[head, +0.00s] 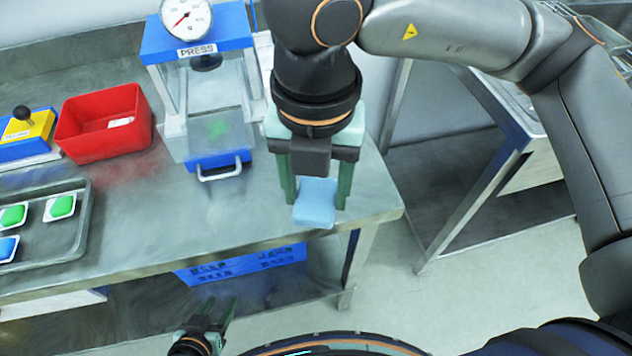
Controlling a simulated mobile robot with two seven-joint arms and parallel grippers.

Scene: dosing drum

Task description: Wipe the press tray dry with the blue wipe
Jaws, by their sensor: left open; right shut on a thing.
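The press (196,95) stands on the table, with a blue frame, clear walls and a round gauge on top. Its blue tray front (217,161) with a silver handle is at its base, and a green patch (217,128) shows behind the clear wall. My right gripper (317,198) is to the right of the press, near the table's right end, shut on the light blue wipe (316,204). My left gripper (222,312) is open and empty, low in front of the table. The inside of the tray is mostly hidden.
A red bin (103,122) holds a small white item. Left are a yellow and blue lever box (27,132) and a grey tray (84,226) with green and blue pieces. A blue crate (240,266) sits under the table (165,225). The table front is clear.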

